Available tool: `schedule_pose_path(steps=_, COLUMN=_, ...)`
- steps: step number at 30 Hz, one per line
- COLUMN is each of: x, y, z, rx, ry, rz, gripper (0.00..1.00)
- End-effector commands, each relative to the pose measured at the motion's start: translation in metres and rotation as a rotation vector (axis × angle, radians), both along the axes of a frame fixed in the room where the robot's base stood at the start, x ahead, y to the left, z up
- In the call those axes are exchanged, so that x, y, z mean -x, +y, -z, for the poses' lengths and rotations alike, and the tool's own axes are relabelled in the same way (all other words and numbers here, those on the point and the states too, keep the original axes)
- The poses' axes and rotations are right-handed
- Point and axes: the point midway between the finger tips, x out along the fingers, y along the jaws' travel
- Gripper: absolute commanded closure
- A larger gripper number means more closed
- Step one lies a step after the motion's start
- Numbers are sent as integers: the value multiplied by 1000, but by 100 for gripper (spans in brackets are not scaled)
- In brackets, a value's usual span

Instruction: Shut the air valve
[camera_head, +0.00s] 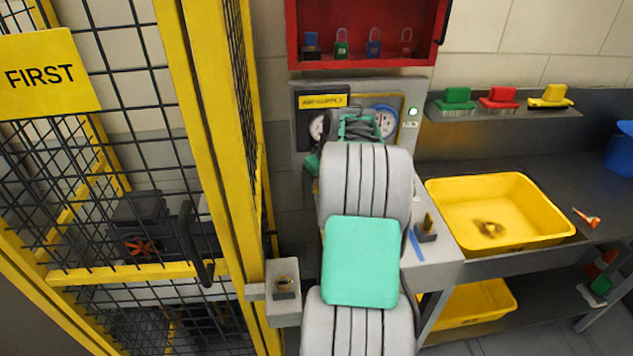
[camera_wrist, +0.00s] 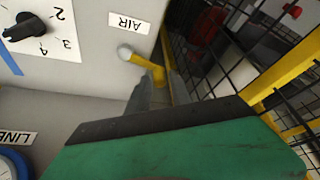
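The air valve (camera_wrist: 140,62) shows in the wrist view as a yellow lever with a pale round pivot, next to an upside-down AIR label (camera_wrist: 130,22) on a pale panel. My gripper (camera_wrist: 160,80) has two grey fingers apart, with the lever's far end at or between their tips. I cannot tell whether they touch it. In the head view my gripper (camera_head: 360,128) is in front of the grey air supply panel (camera_head: 414,92), and my arm hides the valve.
In the wrist view a black dial (camera_wrist: 27,27) and a blue gauge (camera_wrist: 12,163) are nearby. A yellow-framed mesh cage (camera_head: 205,110) stands close on the left. A red lock cabinet (camera_head: 365,62) hangs above. A yellow bin (camera_head: 498,208) stands right on the bench.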

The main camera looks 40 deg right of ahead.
Motion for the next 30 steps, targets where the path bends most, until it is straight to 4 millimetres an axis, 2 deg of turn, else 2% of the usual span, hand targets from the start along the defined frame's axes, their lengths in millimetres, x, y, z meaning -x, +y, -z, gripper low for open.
schedule_pose_path(steps=1, x=0, y=0, z=0, rx=0, ry=0, rz=0, gripper=79)
schedule_pose_path(steps=9, x=0, y=0, z=0, rx=0, ry=0, rz=0, gripper=100)
schedule_pose_path(steps=20, x=1, y=0, z=0, rx=-1, ry=0, rz=-17, gripper=100)
schedule_pose_path(steps=26, x=9, y=6, z=0, rx=0, ry=-1, rz=-230, gripper=100)
schedule_pose_path(steps=30, x=11, y=8, z=-1, rx=1, ry=-1, rz=-271, gripper=100)
